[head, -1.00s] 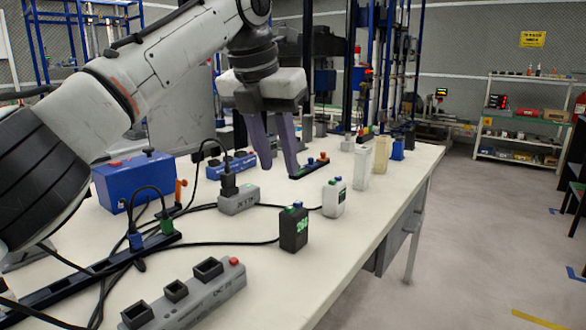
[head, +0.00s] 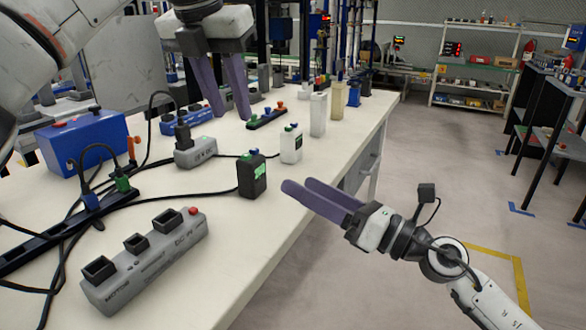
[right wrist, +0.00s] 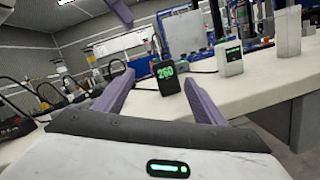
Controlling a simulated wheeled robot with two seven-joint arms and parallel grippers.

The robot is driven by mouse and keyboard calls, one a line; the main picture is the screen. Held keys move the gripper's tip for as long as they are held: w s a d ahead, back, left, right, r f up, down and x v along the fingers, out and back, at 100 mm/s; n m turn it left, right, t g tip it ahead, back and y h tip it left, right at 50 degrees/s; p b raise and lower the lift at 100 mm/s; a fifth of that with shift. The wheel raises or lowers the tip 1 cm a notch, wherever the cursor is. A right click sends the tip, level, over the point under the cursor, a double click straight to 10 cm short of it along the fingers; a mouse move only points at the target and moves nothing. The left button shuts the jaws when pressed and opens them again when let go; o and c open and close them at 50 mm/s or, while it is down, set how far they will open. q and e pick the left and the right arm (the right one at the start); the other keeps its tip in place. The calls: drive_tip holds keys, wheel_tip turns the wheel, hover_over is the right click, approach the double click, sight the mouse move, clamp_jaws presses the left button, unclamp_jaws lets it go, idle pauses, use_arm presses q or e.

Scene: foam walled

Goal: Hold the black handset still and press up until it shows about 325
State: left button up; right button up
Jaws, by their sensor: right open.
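The black handset (head: 252,177) stands upright on the pale bench near its right edge, with a blue button and a smaller green part on top. In the right wrist view the handset (right wrist: 168,82) faces me with green digits that look like 260. My right gripper (head: 301,185) is open and empty, to the right of the handset and apart from it. In its wrist view the handset appears between the fingertips, farther off. My left gripper (head: 231,114) hangs fingers down above the bench, behind the handset, open with nothing between its fingers.
A similar white handset (head: 291,145) stands just behind the black one. A grey socket block (head: 150,262) lies in front, a grey adapter (head: 195,152) behind left, and a blue box (head: 82,143) at left. Black cables cross the bench.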

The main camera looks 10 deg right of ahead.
sight(260, 174)
drive_tip(key=a+n+g, duration=0.1)
drive_tip(key=w+a+r+n+g, duration=0.1)
drive_tip(key=n, duration=0.1)
drive_tip(key=a+r+n+g, duration=0.1)
drive_tip(key=shift+w+a+g, duration=0.2)
drive_tip(key=shift+a+g, duration=0.1)
drive_tip(key=shift+g, duration=0.1)
drive_tip(key=shift+w+n+g+h, duration=0.7)
drive_tip(key=shift+w+n+h, duration=0.15)
drive_tip(key=shift+n+h, duration=0.15)
drive_tip(key=shift+w+d+h, duration=0.4)
drive_tip(key=shift+w+h, duration=0.3)
drive_tip(key=shift+h, duration=0.2)
drive_tip(key=x, duration=1)
drive_tip(key=shift+f, duration=0.15)
drive_tip(key=shift+c, duration=0.3)
drive_tip(key=shift+s, duration=0.1)
drive_tip(key=c, duration=1.1)
use_arm(q)
clamp_jaws()
use_arm(e)
drive_tip(key=shift+c, duration=0.2)
